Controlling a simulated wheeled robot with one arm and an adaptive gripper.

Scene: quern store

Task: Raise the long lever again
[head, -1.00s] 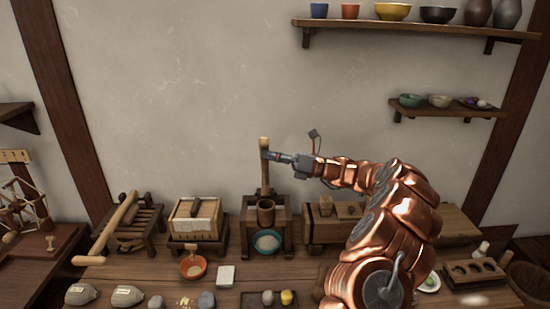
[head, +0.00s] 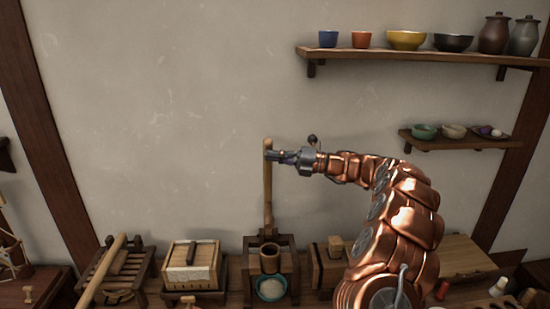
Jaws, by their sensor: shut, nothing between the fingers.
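The long wooden lever (head: 267,190) stands almost upright above the wooden press frame (head: 289,261) on the bench. A brown wooden cup (head: 269,259) sits in the front of the frame, and a teal bowl (head: 271,288) with pale contents is below it. My gripper (head: 271,155) is at the lever's top end, with its fingers shut and nothing between them. The fingertips overlap the lever in this view; I cannot tell whether they touch it.
A wooden chest (head: 322,268) is close on the right. Shelves of bowls (head: 420,54) hang upper right. The wall above the lever is clear.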

